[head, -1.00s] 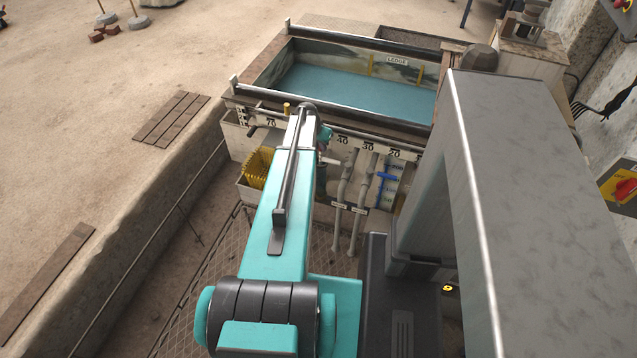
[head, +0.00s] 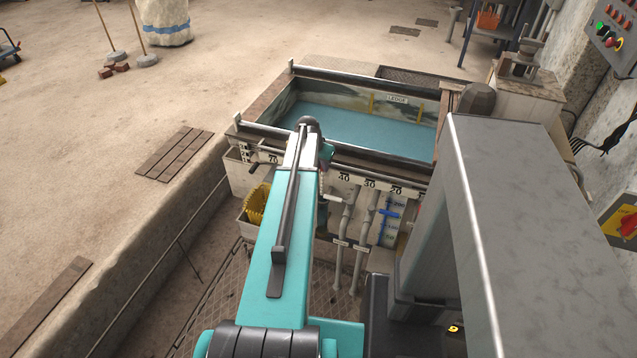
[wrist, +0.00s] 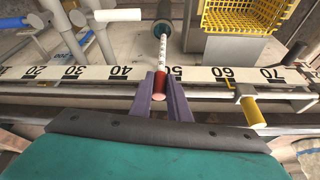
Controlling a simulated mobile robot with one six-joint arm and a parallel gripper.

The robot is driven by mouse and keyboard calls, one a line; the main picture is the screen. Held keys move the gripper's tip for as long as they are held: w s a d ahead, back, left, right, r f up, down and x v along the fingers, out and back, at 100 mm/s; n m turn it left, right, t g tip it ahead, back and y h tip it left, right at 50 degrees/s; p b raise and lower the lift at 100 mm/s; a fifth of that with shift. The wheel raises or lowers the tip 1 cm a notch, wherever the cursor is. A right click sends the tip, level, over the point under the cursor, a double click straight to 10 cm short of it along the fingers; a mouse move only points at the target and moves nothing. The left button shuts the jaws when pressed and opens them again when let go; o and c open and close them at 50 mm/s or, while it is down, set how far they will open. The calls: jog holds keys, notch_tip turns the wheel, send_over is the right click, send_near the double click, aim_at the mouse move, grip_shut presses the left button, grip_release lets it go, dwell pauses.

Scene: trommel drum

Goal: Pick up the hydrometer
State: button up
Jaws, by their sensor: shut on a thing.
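The hydrometer (wrist: 162,48) shows in the wrist view as a thin white stem with dark marks and a red end. My gripper (wrist: 161,78) has two purple fingers closed on the red end, one on each side. The stem's far end meets the round mouth of a dark green cylinder (wrist: 163,12) at the top of the picture. I cannot tell how much of the hydrometer is inside it. In the head view my teal arm hides the gripper and the hydrometer.
A numbered white scale rail (wrist: 205,74) crosses close by the fingers, with a brass-coloured peg (wrist: 251,108) at right. A yellow basket (wrist: 252,20) and pale pipes (wrist: 62,30) flank the cylinder. A water tank (head: 350,112) lies beyond the rail.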

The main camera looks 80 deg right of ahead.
notch_tip(320, 180, up, 9)
jog(key=w+a+p, duration=0.1)
jog(key=w+a, duration=0.2)
jog(key=a, duration=0.6)
jog(key=shift+w+a+r, duration=0.15)
jog(key=shift+w+a, duration=0.05)
jog(key=shift+a, duration=0.15)
jog(key=p, duration=0.6)
jog(key=shift+w+a+p, duration=0.2)
jog(key=shift+a+p, duration=0.05)
jog(key=shift+p, duration=0.15)
